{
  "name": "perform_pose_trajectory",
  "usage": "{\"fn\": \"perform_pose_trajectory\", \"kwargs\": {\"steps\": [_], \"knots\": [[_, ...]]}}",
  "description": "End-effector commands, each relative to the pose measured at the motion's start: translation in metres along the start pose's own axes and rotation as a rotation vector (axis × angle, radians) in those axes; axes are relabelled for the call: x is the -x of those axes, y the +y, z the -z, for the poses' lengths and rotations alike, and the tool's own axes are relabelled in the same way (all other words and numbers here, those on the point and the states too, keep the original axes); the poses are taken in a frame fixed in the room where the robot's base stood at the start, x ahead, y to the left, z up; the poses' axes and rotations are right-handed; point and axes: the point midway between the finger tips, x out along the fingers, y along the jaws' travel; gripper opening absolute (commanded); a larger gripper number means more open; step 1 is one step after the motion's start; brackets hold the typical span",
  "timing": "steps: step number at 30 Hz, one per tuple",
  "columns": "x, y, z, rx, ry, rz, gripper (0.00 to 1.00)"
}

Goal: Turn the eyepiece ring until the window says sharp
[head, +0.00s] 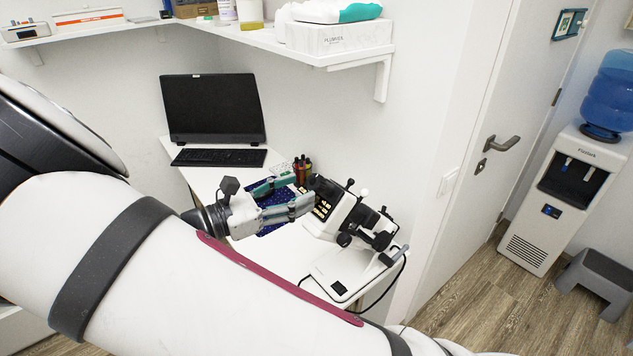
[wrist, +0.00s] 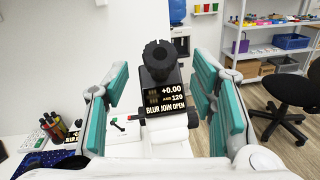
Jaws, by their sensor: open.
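The lens-measuring device (head: 338,212), white and black, stands on the desk in the head view. In the wrist view its black ribbed eyepiece ring (wrist: 158,58) points up at the centre. The window (wrist: 165,100) below it reads "+0.00", what looks like "AXIS 120", and "BLUR JOIN OPEN"; the word sharp does not show. My gripper (head: 290,195), with teal-padded fingers, is open and close to the device's near side. In the wrist view my gripper (wrist: 160,82) has one finger left and one right of the eyepiece, with gaps on both sides and nothing held.
A laptop-like screen (head: 212,105) with a keyboard (head: 219,157) stands at the back of the desk. A holder of pens or bottles (head: 302,169) is close behind my gripper. A shelf (head: 300,50) hangs above. A black cable (head: 385,290) runs by the device's base.

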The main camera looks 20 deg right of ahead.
Motion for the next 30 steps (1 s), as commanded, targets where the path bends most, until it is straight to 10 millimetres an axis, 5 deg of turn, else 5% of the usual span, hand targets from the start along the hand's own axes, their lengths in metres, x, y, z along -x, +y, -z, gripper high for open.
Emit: {"fn": "perform_pose_trajectory", "kwargs": {"steps": [9, 21, 28, 30], "knots": [[-0.046, -0.001, 0.0, 0.0, -0.001, 0.002, 0.51], [-0.053, 0.0, 0.0, -0.001, 0.001, 0.0, 0.51], [-0.053, 0.0, 0.0, -0.001, 0.001, 0.0, 0.04], [-0.053, 0.0, 0.0, -0.001, 0.001, 0.0, 0.02]]}}
